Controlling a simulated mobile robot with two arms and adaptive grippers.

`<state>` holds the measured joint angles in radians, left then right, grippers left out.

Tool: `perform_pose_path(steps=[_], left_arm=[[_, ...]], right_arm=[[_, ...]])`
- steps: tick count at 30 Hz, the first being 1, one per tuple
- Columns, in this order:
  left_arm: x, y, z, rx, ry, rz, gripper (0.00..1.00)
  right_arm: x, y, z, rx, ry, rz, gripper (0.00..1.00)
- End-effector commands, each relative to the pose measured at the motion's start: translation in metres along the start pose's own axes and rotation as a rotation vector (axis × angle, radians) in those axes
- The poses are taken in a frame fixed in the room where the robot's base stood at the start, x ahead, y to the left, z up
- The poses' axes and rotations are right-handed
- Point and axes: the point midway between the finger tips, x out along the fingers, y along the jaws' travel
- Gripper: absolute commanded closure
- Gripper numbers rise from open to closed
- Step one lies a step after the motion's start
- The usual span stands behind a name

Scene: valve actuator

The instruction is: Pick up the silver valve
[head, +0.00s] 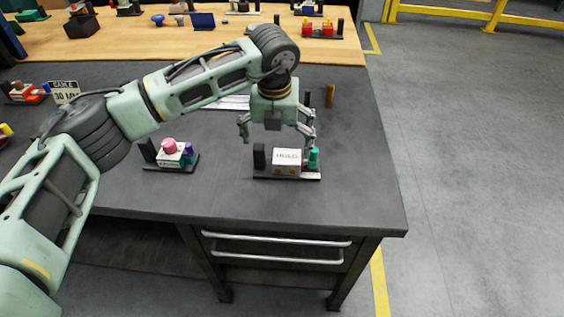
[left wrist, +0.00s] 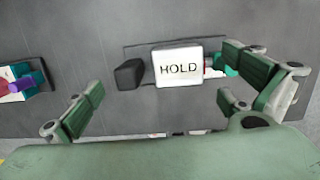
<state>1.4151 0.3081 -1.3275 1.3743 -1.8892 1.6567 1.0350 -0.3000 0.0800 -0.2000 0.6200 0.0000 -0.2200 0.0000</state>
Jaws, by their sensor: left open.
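I cannot make out a silver valve for certain in either view. A valve actuator assembly with a white block marked HOLD (head: 287,161) stands on a black base near the front of the dark table. The same HOLD block shows in the left wrist view (left wrist: 179,67). A black post (left wrist: 130,74) stands to its left, and teal and red parts (left wrist: 225,70) are partly hidden to its right. My left gripper (head: 277,134) is open and empty, pointing down above and just behind this assembly. Its fingers are spread on either side of the block in the wrist view. My right gripper is not in view.
A second assembly with a pink knob (head: 169,146) and purple part stands to the left. A small brown upright piece (head: 331,95) is behind right. A sign marked 30 MM (head: 66,92) is at far left. A wooden table (head: 130,42) with several items lies behind.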

Motion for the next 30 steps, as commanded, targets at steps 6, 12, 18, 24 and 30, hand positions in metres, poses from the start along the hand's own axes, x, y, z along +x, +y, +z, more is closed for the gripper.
perform_pose_path(steps=[6,12,18,24,30], left_arm=[[0.013,-0.001,-0.002,0.001,0.002,-0.001,0.00],[0.042,-0.001,-0.008,0.000,0.004,-0.001,0.00],[0.058,-0.001,-0.007,0.001,0.001,-0.002,0.00],[0.057,-0.001,-0.007,0.001,0.001,-0.002,0.04],[0.057,-0.001,-0.006,0.001,0.001,-0.002,0.22]], right_arm=[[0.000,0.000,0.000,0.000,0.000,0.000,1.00],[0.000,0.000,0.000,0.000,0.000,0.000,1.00],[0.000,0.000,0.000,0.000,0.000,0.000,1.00],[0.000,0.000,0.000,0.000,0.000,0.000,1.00],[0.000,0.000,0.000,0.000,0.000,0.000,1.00]])
